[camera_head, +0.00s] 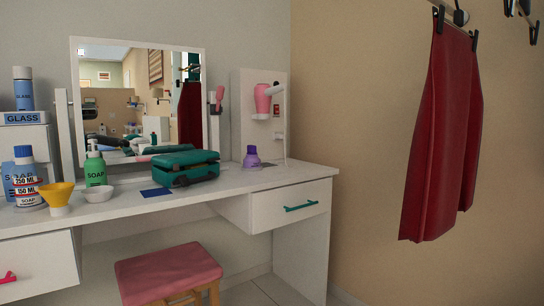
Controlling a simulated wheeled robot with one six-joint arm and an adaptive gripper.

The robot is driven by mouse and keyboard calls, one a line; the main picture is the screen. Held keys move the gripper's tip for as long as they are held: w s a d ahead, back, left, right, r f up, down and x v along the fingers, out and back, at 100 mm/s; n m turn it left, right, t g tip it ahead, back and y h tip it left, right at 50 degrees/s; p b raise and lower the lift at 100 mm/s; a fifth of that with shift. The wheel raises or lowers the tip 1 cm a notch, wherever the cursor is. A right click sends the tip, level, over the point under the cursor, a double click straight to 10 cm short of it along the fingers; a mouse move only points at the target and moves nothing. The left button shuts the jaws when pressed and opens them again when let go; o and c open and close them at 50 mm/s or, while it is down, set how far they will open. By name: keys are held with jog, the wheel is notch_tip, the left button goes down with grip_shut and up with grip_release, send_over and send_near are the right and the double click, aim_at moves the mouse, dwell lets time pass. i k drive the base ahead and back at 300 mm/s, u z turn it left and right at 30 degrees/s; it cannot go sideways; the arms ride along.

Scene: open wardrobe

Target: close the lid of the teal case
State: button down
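The teal case (186,172) sits on the white dressing table, in front of the mirror. Its lid (184,157) lies over the body, with a dark seam along the front. I cannot tell from this view whether the lid is fully shut or slightly raised. My gripper is not in view.
A dark blue flat piece (157,192) lies in front of the case. A green soap bottle (95,170), white bowl (98,194) and yellow funnel (57,192) stand to its left, a purple bottle (251,158) to its right. A pink stool (168,272) stands below.

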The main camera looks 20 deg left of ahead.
aim_at(176, 161)
jog(key=u, duration=1.2)
jog(key=i, duration=0.8)
jog(key=u, duration=0.4)
